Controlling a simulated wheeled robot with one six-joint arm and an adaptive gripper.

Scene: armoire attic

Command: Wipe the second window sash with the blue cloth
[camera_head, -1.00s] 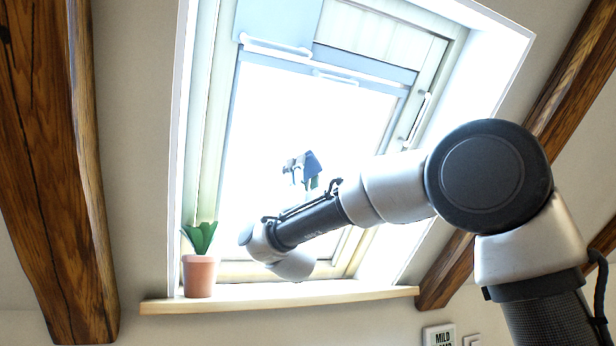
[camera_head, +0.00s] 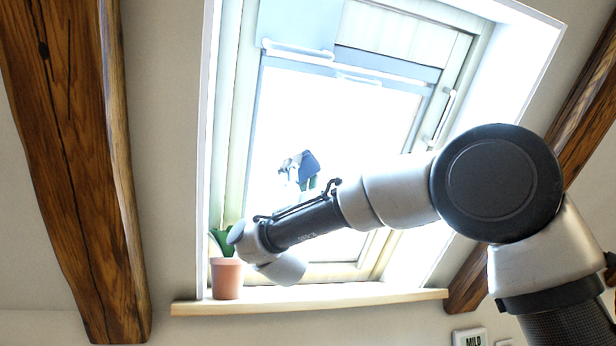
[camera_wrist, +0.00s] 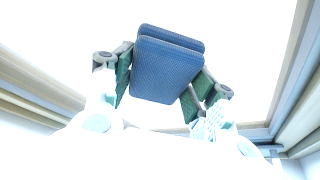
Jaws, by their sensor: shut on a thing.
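My gripper (camera_wrist: 159,95) is shut on the folded blue cloth (camera_wrist: 167,70), which sticks out beyond the green-padded fingers in the wrist view. In the head view the cloth (camera_head: 309,165) is a small dark blue patch in front of the bright glass, and my gripper (camera_head: 297,172) is partly washed out by the glare. The window sash (camera_head: 428,105) is a pale frame around overexposed glass, set in a slanted recess. Whether the cloth touches the glass cannot be told. Only one sash is clearly made out.
A terracotta pot (camera_head: 226,279) with a green plant stands at the left end of the wooden sill (camera_head: 330,298), close to my arm's elbow. Wooden beams (camera_head: 75,170) flank the window.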

